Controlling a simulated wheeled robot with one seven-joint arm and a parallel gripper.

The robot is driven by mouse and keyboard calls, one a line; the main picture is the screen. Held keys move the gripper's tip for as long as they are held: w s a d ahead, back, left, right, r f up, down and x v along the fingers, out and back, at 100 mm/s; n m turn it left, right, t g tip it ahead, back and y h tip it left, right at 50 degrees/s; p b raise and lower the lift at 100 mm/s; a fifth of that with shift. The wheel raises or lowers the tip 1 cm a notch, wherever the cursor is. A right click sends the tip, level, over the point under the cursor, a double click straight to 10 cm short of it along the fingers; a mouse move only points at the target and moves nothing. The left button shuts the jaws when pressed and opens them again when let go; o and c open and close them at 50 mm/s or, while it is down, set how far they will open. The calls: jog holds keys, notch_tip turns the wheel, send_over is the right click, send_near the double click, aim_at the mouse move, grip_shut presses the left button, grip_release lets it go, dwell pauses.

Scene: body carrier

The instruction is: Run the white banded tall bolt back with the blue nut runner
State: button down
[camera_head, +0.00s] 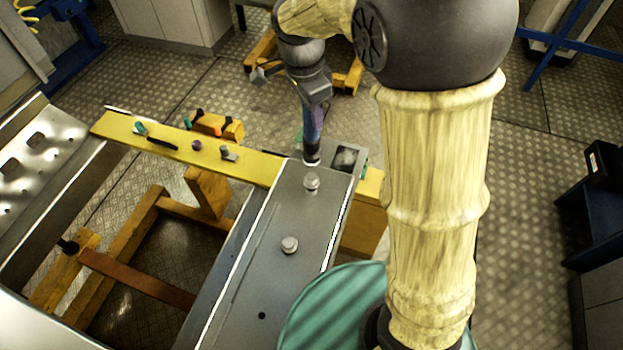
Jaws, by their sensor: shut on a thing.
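My gripper (312,95) is shut on the blue nut runner (313,125) and holds it upright, nose down, over the far end of the grey metal beam (262,270). The white banded tall bolt cannot be made out clearly. Two silver bolts stand on the beam: one (310,182) just in front of the runner, another (289,245) nearer me.
A yellow crossbar (255,168) with several small coloured parts runs left from the beam's far end. A dark hole (262,316) shows in the beam's near part. A green striped round surface (335,310) lies at the near right. Orange stands (150,215) are below on the floor.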

jog(key=shift+r, duration=0.15)
jog(key=w+r+p, duration=0.1)
jog(key=w+a+r+p, duration=0.1)
jog(key=w+p, duration=0.1)
jog(key=w+a+r+p, duration=0.1)
jog(key=p, duration=0.1)
jog(key=shift+w+a, duration=0.1)
jog(key=shift+w, duration=0.25)
dwell(0.5)
jog(key=shift+f, duration=0.1)
